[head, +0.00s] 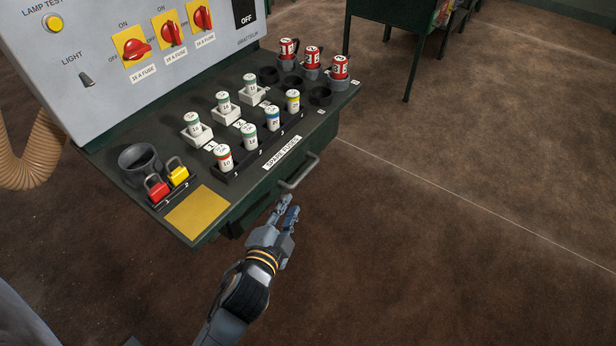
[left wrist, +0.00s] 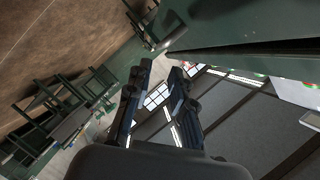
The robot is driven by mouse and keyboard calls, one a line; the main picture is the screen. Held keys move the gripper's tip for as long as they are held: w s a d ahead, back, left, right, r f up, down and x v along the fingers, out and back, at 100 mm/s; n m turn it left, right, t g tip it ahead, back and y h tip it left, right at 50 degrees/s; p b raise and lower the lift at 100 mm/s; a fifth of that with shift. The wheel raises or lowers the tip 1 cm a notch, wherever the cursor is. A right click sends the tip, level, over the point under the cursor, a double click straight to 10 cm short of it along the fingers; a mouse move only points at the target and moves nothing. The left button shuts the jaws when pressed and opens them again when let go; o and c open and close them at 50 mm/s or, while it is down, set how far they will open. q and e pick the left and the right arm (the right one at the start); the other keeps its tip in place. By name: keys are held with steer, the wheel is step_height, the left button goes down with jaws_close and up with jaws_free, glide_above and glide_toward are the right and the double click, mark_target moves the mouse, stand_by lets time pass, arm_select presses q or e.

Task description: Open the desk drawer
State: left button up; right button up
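The desk (head: 345,95) is dark green and holds a sloping control panel. The drawer (head: 262,201) is set in its front, under the top's edge, and looks closed. Its metal bar handle (head: 300,172) sticks out from the front. My left gripper (head: 286,210) is just below and in front of the handle in the head view, apart from it. In the left wrist view, the two fingers (left wrist: 161,68) stand apart with nothing between them, and a green desk edge (left wrist: 230,45) lies beyond them to the right. My right gripper is out of view.
A tan hose (head: 40,150) hangs at the left. Another green table (head: 395,14) stands behind. The brown floor (head: 450,200) to the right is clear.

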mark_target(303, 178)
arm_select(q)
steer(key=x, duration=1.3)
steer(key=shift+w+d+r, duration=0.1)
steer(key=shift+w, duration=0.25)
jaws_close()
